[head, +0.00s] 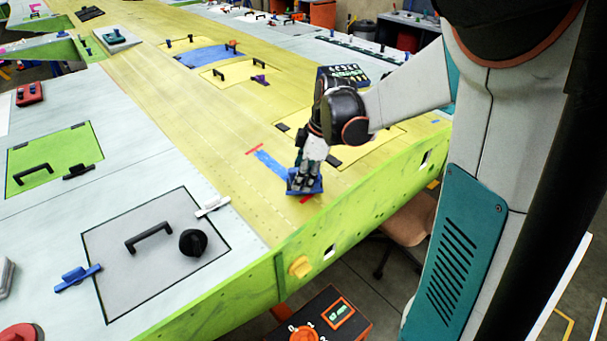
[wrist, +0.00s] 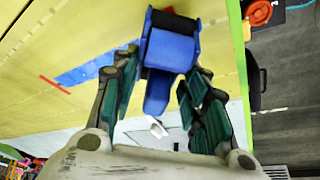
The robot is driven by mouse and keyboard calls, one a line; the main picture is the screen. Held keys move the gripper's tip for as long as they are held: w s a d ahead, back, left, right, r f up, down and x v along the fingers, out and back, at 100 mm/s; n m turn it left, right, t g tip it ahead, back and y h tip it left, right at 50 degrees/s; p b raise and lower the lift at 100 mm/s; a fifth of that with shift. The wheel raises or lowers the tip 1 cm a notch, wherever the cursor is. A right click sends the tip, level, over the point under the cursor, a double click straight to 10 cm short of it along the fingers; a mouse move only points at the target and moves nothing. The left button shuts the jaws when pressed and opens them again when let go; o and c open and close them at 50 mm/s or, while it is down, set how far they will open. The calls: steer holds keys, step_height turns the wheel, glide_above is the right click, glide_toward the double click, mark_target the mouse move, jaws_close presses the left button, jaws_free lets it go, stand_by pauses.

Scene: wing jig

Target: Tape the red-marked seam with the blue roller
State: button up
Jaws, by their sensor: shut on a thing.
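My gripper (head: 307,172) points down at the yellow-green wing skin (head: 190,95), near its right edge. It is shut on the blue roller (head: 304,186), which sits low at the skin. Whether the roller touches the skin is hard to tell. In the wrist view the roller (wrist: 169,48) lies between the two fingers (wrist: 162,66), with a dark part at its far end. A strip of blue tape (head: 271,163) runs from near one red mark (head: 253,149) to the roller. The other red mark (head: 307,199) shows just past the roller, by the panel's edge. The tape (wrist: 85,72) also shows in the wrist view.
A grey hatch (head: 150,275) with a black handle and a black knob (head: 193,242) lies at the lower left. A white clamp (head: 212,206) sits near its corner. A green edge rail (head: 350,215) borders the skin. A dark box (head: 320,330) with an orange dial stands below.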

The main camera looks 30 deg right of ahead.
steer(key=shift+s+a+r+p, duration=0.1)
steer(key=shift+a+r+p, duration=0.1)
steer(key=shift+r+p, duration=0.8)
steer(key=shift+a+r+p, duration=0.2)
steer(key=shift+r+p, duration=0.3)
steer(key=shift+r, duration=0.95)
steer(key=shift+r, duration=0.1)
steer(key=shift+a+r+p, duration=0.15)
steer(key=shift+r+p, duration=0.4)
steer(key=shift+r, duration=0.15)
steer(key=shift+a+r+p, duration=0.1)
steer(key=shift+r+p, duration=0.45)
steer(key=shift+r, duration=0.15)
